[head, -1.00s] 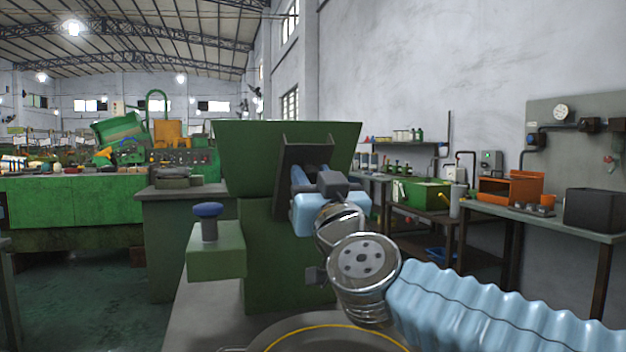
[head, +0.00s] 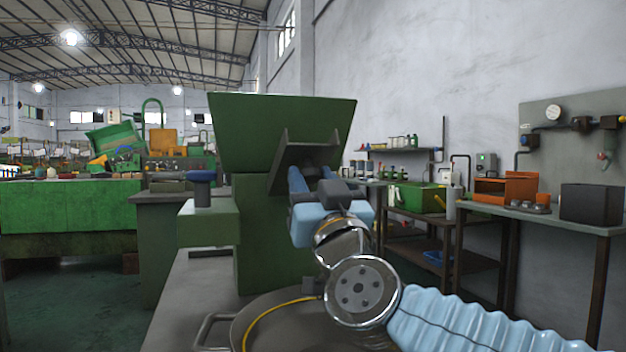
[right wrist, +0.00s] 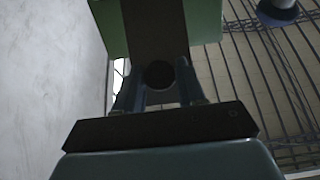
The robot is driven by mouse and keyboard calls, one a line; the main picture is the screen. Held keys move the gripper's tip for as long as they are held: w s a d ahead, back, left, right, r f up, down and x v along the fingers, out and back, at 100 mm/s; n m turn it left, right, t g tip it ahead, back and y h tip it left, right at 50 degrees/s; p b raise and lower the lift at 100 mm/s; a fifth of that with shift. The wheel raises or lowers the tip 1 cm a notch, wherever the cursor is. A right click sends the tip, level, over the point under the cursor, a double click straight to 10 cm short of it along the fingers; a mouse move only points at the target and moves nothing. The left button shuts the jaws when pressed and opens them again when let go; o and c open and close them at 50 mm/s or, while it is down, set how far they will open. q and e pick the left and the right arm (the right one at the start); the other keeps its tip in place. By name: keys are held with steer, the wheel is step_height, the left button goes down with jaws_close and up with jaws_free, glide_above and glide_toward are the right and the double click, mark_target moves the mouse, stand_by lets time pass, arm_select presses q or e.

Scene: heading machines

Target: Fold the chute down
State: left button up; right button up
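The chute (head: 308,152) is a dark grey channel with raised side walls on the front of the green machine, below its hopper (head: 282,125). It leans outward at a slant. My right gripper (head: 312,174) reaches it from the front, its blue fingers against the chute. In the right wrist view the two fingers (right wrist: 160,82) stand on either side of a dark round part (right wrist: 159,75) of the chute (right wrist: 155,28) and appear closed on it. The exact contact is dark and partly hidden. My left gripper is not in view.
A green block with a blue knob (head: 202,190) sticks out left of the chute. A round grey lid with a yellow line (head: 265,325) lies below my right arm. A workbench with an orange box (head: 507,188) and a black box (head: 590,203) stands at right.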

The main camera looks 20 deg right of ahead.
steer(key=shift+o, duration=1.2)
steer(key=shift+w+f, duration=0.1)
steer(key=shift+o, duration=0.5)
steer(key=b+v, duration=0.2)
steer(key=v, duration=1)
